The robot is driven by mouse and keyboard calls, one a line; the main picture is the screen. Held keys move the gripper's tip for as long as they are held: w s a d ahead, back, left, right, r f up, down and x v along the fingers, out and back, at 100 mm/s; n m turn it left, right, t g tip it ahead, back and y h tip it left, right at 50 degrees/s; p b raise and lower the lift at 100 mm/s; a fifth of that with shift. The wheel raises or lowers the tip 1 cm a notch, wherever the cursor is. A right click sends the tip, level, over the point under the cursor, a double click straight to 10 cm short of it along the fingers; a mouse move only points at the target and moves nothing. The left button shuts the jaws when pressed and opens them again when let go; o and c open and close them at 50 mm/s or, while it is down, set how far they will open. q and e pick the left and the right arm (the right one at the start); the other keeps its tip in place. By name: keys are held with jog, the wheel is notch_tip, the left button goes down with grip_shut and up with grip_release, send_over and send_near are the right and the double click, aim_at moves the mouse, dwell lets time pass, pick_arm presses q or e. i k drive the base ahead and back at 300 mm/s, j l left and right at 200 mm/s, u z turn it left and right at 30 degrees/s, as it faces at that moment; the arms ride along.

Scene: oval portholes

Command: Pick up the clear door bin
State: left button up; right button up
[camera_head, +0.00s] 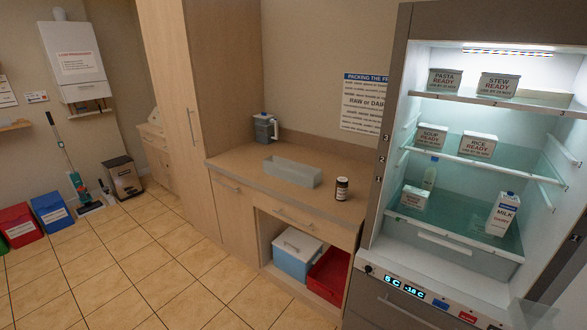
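A clear, pale, long open bin (292,171) sits upright on the wooden counter (240,160), left of a small dark jar. It looks empty and nothing touches it. It fits the clear door bin. Neither of my grippers shows in the head view, so I cannot see how they stand to the bin.
A dark jar (342,189) and a grey jug (265,128) stand on the counter. The lit, open fridge (395,130) at right holds labelled boxes, a bottle and a milk carton (502,214). A blue cooler (297,255) and red crate (328,277) sit below.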

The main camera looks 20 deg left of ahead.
aim_at(306, 176)
jog(key=i+j+z, duration=0.1)
jog(key=i+j, duration=0.2)
jog(key=i+j+z, duration=0.1)
jog(key=i+j, duration=0.2)
jog(key=i, duration=0.2)
